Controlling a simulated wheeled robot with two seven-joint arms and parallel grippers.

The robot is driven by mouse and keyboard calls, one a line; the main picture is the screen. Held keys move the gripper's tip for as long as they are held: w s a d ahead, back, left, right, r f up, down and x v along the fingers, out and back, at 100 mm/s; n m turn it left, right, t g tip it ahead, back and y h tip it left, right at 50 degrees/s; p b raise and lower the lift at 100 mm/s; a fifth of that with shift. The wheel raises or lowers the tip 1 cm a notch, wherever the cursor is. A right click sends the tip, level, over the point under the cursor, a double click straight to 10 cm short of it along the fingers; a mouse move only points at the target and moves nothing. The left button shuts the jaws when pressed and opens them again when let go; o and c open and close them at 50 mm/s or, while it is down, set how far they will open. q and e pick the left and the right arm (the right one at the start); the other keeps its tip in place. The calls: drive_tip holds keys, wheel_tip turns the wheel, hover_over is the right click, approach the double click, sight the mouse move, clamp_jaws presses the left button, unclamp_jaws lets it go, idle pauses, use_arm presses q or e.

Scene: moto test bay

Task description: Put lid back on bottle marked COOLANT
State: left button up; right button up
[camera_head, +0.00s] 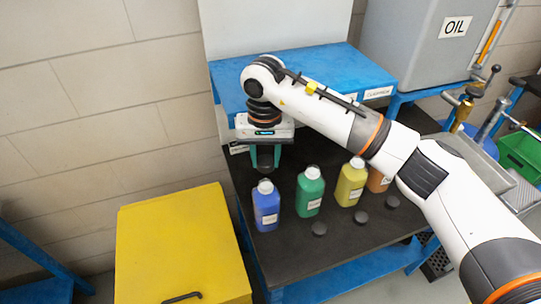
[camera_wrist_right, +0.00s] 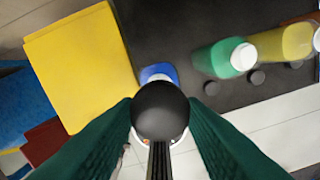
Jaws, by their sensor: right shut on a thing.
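My right gripper (camera_head: 265,160) points down over the black table, just behind the blue bottle (camera_head: 266,207). In the wrist view its green fingers (camera_wrist_right: 160,115) are shut on a round black lid (camera_wrist_right: 160,105). The blue bottle shows beyond the lid in that view (camera_wrist_right: 158,72), partly hidden by it. The green bottle (camera_head: 310,194), yellow bottle (camera_head: 350,184) and orange bottle (camera_head: 378,181) stand upright in a row to the right, with white tops. The orange one is partly hidden by my arm. Their labels are too small to read, so I cannot tell which says COOLANT. My left gripper is not in view.
Three black lids lie on the table (camera_head: 290,252) in front of the bottles: one lid (camera_head: 319,229), a second (camera_head: 361,216) and a third (camera_head: 392,202). A blue shelf (camera_head: 330,65) stands behind. A yellow cabinet (camera_head: 180,245) is at the left, a grey OIL tank (camera_head: 420,45) at the right.

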sight(266, 170)
drive_tip(key=shift+f, duration=0.8)
wheel_tip(266, 170, down, 3)
drive_tip(key=shift+r+b, duration=0.1)
drive_tip(key=shift+b, duration=0.8)
drive_tip(key=shift+f+b, duration=0.6)
drive_tip(key=shift+b, duration=0.05)
drive_tip(key=shift+b, duration=0.8)
drive_tip(key=shift+f+b, duration=0.15)
drive_tip(key=shift+b, duration=0.8)
idle(0.6)
drive_tip(key=o, duration=1)
drive_tip(key=shift+o, duration=0.6)
